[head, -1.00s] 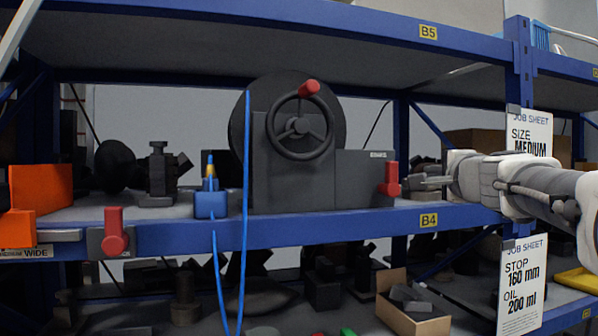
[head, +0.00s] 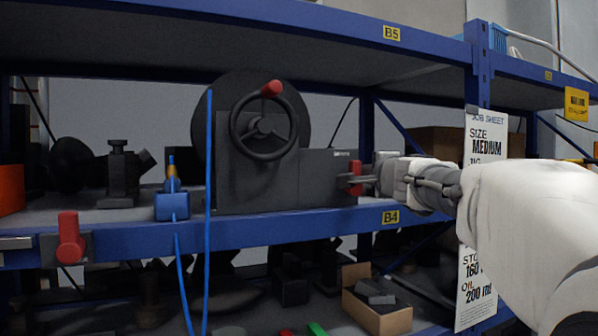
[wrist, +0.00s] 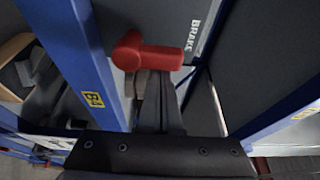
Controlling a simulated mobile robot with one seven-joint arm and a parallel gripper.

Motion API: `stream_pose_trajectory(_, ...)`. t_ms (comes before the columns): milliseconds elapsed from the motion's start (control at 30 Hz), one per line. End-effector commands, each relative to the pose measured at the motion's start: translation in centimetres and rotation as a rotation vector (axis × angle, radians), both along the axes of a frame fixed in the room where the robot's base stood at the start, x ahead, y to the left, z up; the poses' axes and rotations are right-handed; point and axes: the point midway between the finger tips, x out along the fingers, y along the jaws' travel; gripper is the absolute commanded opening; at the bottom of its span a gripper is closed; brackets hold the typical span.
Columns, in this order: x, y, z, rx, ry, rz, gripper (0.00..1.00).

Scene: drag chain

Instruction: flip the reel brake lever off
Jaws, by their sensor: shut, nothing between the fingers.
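The red brake lever (head: 355,179) is on the right end of the dark grey reel housing (head: 290,180), on the middle shelf. In the wrist view the lever (wrist: 146,53) is close up beside the white BRAKE lettering. My gripper (head: 358,180) reaches in from the right at the lever. It is shut and empty. In the wrist view its fingers (wrist: 154,88) end right against or just below the lever; I cannot tell whether they touch. The fingertips are partly hidden by the lever.
The reel's handwheel (head: 263,126) has a red knob. A blue cable (head: 208,190) hangs in front of the shelf, next to a blue block (head: 172,205). Another red handle (head: 70,240) sits on the blue shelf edge (head: 270,229). A job sheet (head: 484,140) hangs at the right post.

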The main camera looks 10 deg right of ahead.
Motion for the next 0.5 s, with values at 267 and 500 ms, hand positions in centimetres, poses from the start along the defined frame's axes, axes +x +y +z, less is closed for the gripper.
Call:
stream_pose_trajectory(267, -0.02, 0.06, -0.22, -0.028, -0.007, 0.0, 0.0)
stream_pose_trajectory(500, -0.04, 0.16, -0.03, -0.063, -0.016, 0.0, 0.0)
